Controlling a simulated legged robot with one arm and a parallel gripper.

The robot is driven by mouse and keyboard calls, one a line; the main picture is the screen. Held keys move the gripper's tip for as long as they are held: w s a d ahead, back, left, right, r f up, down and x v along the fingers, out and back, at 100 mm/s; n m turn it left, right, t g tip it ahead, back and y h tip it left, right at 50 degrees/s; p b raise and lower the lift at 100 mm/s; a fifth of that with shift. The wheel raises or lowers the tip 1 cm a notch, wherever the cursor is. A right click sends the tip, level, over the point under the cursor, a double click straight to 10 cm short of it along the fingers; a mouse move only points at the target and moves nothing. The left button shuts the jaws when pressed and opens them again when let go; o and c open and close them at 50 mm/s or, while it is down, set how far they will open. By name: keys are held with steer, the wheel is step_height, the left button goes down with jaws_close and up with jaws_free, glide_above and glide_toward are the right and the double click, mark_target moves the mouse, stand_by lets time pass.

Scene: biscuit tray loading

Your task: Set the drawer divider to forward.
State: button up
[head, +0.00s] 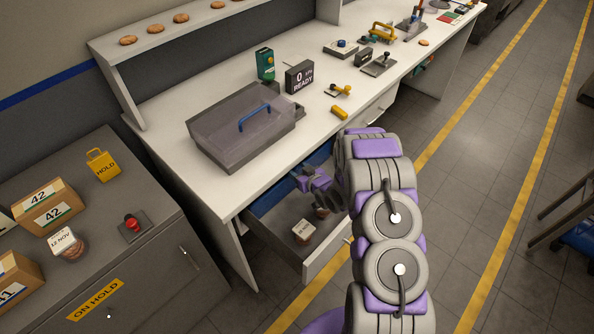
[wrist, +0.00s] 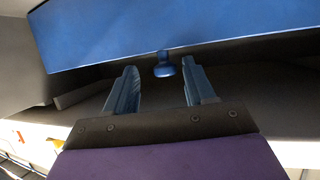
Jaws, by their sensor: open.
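The drawer (head: 325,258) under the white bench is pulled open. The divider is a blue panel (head: 320,156) standing across the drawer, partly hidden by my arm. In the wrist view the blue divider (wrist: 180,35) fills the top, with a small blue knob (wrist: 163,66) on its lower edge. My gripper (head: 302,181) is inside the drawer space, close to the divider. In the wrist view my gripper (wrist: 160,82) is open, with one finger to each side of the knob and gaps between. It holds nothing.
A lidded grey tray (head: 215,125) stands on the bench above. A grey cabinet (head: 165,270) stands to the left.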

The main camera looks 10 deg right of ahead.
steer(key=shift+w+a+f, duration=0.2)
steer(key=shift+w+a, duration=0.15)
steer(key=shift+w, duration=0.2)
steer(key=shift+a, duration=0.4)
steer(key=shift+d, duration=0.35)
steer(key=c, duration=0.5)
steer(key=shift+a, duration=0.15)
jaws_close()
